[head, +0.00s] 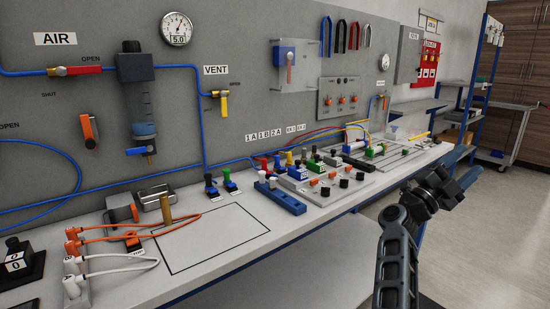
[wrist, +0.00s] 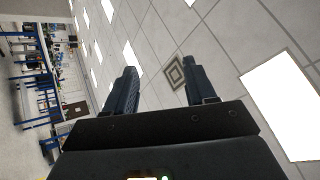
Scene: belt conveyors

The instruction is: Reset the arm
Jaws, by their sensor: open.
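My gripper (wrist: 160,68) is open in the wrist view, with its two dark fingers apart. Nothing is between the fingers; only the tiled ceiling shows behind them. In the head view my arm rises at the right, in front of the bench edge, and my gripper (head: 466,172) is at its end, clear of the bench top. The wrist view looks up at the ceiling, with the room tilted at its left side.
A long white bench (head: 310,215) runs along a grey panel (head: 240,105) with gauges, valves and blue tubing. A block of coloured connectors (head: 320,182) stands on the bench beyond an outlined empty rectangle (head: 212,238). A blue-framed rack (head: 484,85) stands at the back right. The floor at right is clear.

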